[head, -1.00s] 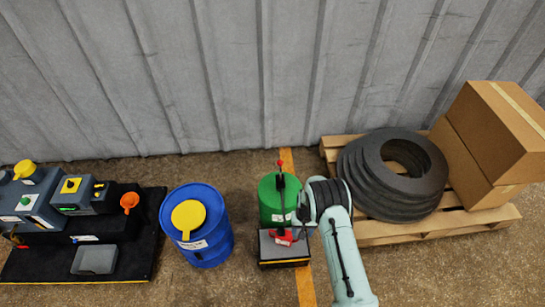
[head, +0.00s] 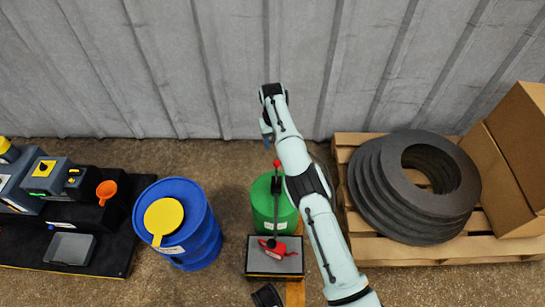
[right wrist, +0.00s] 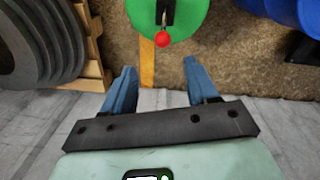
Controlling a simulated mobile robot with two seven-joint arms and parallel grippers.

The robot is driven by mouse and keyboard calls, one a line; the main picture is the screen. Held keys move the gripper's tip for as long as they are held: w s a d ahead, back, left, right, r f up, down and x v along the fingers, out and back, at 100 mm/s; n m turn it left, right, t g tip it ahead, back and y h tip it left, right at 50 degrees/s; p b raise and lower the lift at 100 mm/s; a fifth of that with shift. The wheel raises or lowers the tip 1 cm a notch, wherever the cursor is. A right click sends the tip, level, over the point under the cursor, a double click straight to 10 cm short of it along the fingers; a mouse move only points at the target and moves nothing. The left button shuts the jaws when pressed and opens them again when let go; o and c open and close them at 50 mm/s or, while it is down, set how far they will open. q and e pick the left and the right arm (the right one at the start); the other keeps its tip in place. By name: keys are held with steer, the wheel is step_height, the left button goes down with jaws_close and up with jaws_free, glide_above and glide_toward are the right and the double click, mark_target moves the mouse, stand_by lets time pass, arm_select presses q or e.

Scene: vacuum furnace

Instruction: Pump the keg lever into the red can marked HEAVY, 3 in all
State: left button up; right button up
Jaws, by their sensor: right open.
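The green keg (head: 262,208) stands on the floor near the wall. Its dark upright lever is topped by a red knob (head: 277,163). My right gripper (head: 266,141) is beyond the knob on the wall side, pointing down. In the right wrist view the open, empty blue fingers (right wrist: 160,68) point toward the red knob (right wrist: 163,39), which is apart from them. A red can (head: 268,251) sits on a grey platform (head: 288,263) in front of the keg; its marking is not readable. My left gripper is not in view.
A blue drum (head: 207,245) with a yellow funnel-like lid (head: 163,216) stands left of the keg. A pallet (head: 390,250) with dark rings (head: 382,185) and cardboard boxes (head: 495,180) is at right. A black mat (head: 108,262) with equipment lies at left. The corrugated wall is close behind.

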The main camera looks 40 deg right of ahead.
mark_target(277, 161)
steer(key=f, duration=1.1)
steer(key=shift+w+d+f+b, duration=0.1)
steer(key=shift+d+f+b, duration=0.15)
steer(key=shift+f+b, duration=0.05)
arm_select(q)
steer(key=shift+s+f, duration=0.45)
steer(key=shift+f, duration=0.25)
arm_select(e)
steer(key=shift+f, duration=0.45)
